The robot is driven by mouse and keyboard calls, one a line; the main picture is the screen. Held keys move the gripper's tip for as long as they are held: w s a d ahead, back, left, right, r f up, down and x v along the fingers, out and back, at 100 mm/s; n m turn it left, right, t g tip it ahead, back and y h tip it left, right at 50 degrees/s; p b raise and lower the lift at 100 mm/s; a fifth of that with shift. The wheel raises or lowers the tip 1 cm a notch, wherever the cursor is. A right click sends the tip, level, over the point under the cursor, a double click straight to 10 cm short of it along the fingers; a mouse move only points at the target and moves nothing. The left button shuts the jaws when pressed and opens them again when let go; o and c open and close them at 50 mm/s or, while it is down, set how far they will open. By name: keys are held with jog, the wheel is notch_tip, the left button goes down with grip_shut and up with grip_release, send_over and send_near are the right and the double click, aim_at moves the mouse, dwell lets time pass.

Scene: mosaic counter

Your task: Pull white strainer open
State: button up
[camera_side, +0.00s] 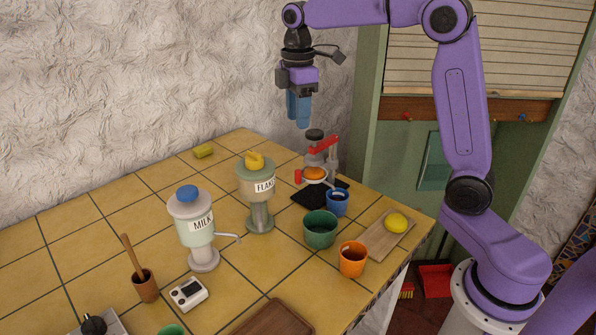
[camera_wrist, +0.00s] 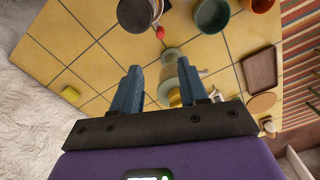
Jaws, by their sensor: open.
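A small press (camera_side: 322,160) with a red lever, a black knob on top and a grey-white body stands near the counter's far right edge. An orange piece (camera_side: 314,172) sits in its whitish strainer (camera_side: 314,181), with a red knob (camera_side: 297,177) at its left. In the wrist view the press's dark round top (camera_wrist: 135,14) and the red knob (camera_wrist: 160,32) show at the top; the strainer itself is not clear there. My gripper (camera_side: 298,122) hangs fingers down, above and slightly left of the press, apart from it. In the wrist view the blue fingers (camera_wrist: 160,72) are spread and empty.
The FLAKES dispenser (camera_side: 257,200) stands left of the press, the MILK dispenser (camera_side: 196,225) further left. A blue cup (camera_side: 338,205), green cup (camera_side: 320,232), orange cup (camera_side: 352,262) and a board (camera_side: 378,243) with a lemon (camera_side: 397,222) lie in front. A yellow sponge (camera_side: 203,151) lies behind.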

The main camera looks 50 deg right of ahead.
aim_at(298, 170)
notch_tip(298, 170, down, 16)
jog(key=shift+r, duration=0.2)
dwell(0.4)
grip_shut()
